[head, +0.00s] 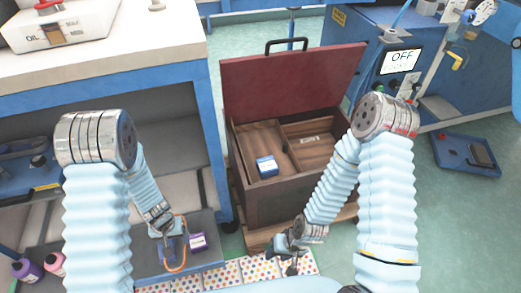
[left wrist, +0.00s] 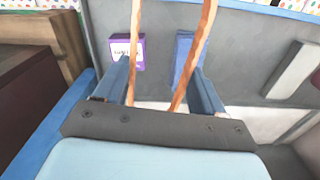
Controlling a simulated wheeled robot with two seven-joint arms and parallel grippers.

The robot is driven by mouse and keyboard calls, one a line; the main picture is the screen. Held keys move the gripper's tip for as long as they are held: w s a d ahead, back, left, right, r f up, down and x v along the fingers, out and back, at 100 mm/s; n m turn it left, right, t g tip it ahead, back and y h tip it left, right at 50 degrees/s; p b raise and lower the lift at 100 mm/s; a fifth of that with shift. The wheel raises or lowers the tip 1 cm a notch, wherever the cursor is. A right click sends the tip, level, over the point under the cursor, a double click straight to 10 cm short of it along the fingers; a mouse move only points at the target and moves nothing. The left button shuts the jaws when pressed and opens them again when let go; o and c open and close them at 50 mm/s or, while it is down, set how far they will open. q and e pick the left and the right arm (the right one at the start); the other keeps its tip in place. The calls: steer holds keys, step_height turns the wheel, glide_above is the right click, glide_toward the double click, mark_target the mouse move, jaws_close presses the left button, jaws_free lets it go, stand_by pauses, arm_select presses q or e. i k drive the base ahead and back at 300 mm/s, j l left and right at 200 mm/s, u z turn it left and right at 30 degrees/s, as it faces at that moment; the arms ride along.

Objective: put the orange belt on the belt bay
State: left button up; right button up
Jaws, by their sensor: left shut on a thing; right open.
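The orange belt (head: 177,266) is a thin loop hanging at my left gripper (head: 171,243), low over the grey lower shelf. In the left wrist view two strands of the belt (left wrist: 196,60) run up between the fingers of the left gripper (left wrist: 158,85), which is shut on it. A small purple box with a white label (head: 198,242) is just right of that gripper; it also shows in the left wrist view (left wrist: 127,52). My right gripper (head: 291,261) is open and empty, in front of the wooden chest. I cannot tell which part is the belt bay.
The open wooden chest (head: 270,204) holds a blue box (head: 266,166), with its red lid raised. The blue-framed workbench (head: 170,78) overhangs the left side. A dotted mat (head: 235,273) lies in front. Bottles (head: 27,270) stand at far left.

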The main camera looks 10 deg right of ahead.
mark_target(327, 157)
steer(key=l, duration=0.45)
steer(key=k+l+u, duration=0.1)
steer(key=l, duration=0.35)
steer(key=k+l, duration=0.1)
steer(key=l, duration=0.35)
steer(key=k+l, duration=0.1)
steer(key=l, duration=0.35)
steer(key=k+l+u, duration=0.1)
steer(key=l, duration=0.4)
steer(key=k+l, duration=0.1)
steer(key=l, duration=0.35)
